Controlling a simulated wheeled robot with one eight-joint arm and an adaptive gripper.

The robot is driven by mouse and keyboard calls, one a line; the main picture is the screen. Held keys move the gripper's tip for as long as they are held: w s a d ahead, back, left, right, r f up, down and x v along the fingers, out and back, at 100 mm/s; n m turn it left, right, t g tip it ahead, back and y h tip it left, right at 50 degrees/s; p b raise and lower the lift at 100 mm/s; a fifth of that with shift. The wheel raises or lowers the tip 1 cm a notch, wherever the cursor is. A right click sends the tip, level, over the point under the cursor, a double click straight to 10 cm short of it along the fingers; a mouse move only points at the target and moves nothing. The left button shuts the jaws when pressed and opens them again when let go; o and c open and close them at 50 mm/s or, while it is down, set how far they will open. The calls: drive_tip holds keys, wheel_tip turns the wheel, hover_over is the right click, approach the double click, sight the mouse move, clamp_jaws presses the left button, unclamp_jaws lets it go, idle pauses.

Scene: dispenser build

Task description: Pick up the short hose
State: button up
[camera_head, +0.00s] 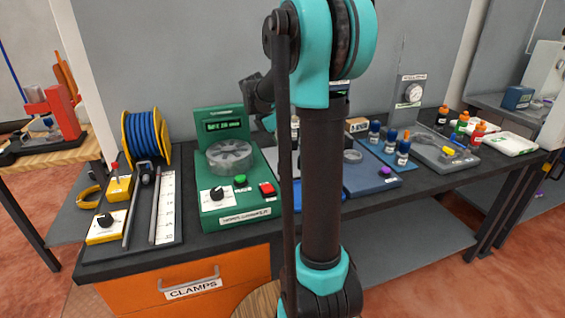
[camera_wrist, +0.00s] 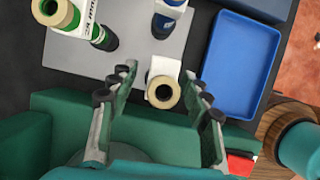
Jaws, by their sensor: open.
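In the wrist view, a small upright piece with a cream ring end and a dark hole (camera_wrist: 163,92) stands on a grey plate (camera_wrist: 140,58), with a white label beside it. It looks like a short hose, but I cannot be sure. My gripper (camera_wrist: 160,86) is open, with its fingers on the left and right of this piece and gaps showing on both sides. Contact is not visible. In the head view my own arm hides my gripper and this piece.
A green-and-cream piece (camera_wrist: 58,12) and a blue piece (camera_wrist: 168,14) stand farther back on the plate. A blue tray (camera_wrist: 240,65) lies to the right. A green housing (camera_wrist: 150,130) is close below the fingers. The head view shows a blue hose reel (camera_head: 146,137) at left.

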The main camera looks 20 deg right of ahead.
clamp_jaws()
idle(0.3)
drive_tip(key=shift+r, duration=0.1)
idle(0.4)
